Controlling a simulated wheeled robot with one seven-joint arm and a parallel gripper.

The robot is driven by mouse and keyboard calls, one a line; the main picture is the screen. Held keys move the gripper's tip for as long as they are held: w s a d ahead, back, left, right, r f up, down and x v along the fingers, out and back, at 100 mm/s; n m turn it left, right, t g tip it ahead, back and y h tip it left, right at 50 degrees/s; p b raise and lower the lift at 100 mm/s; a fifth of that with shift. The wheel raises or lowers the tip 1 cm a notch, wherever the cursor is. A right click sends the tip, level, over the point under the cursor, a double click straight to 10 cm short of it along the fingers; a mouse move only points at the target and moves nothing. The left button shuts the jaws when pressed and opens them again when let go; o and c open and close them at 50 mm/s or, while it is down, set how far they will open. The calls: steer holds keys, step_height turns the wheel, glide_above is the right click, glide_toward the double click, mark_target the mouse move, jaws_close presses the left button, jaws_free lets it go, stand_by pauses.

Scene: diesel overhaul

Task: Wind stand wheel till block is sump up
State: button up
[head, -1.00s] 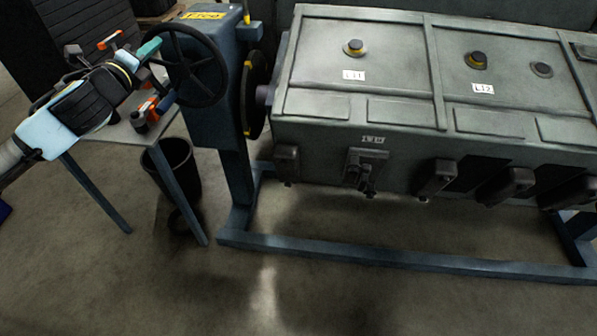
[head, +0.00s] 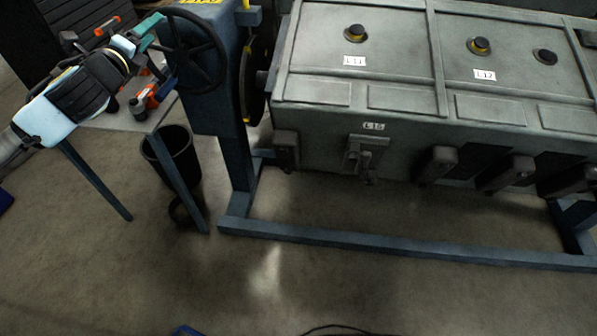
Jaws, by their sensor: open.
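The stand wheel (head: 222,68), a dark spoked handwheel, sits on the blue stand post (head: 205,108) at upper left. My gripper (head: 155,32), with teal fingers, is open at the wheel's left rim; I cannot tell whether it touches. The large grey engine block (head: 330,112) hangs on the stand right of the post. Its broad upward face has raised panels, capped ports and labels that seem to read L11 and L12. A latch-like fitting (head: 362,155) and several dark blocky parts line its near side. The block's far edge is out of view.
A small table (head: 125,122) with orange and black tools stands left of the post, partly behind my arm. A black bin (head: 172,155) is beneath it. The stand's blue base rail (head: 400,247) runs along the floor. Open floor lies in front.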

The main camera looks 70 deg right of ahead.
steer(key=shift+a, duration=0.1)
steer(key=v, duration=0.6)
steer(key=shift+a+p, duration=0.35)
steer(key=shift+a, duration=0.05)
steer(key=shift+s+f, duration=0.1)
steer(key=shift+s, duration=0.1)
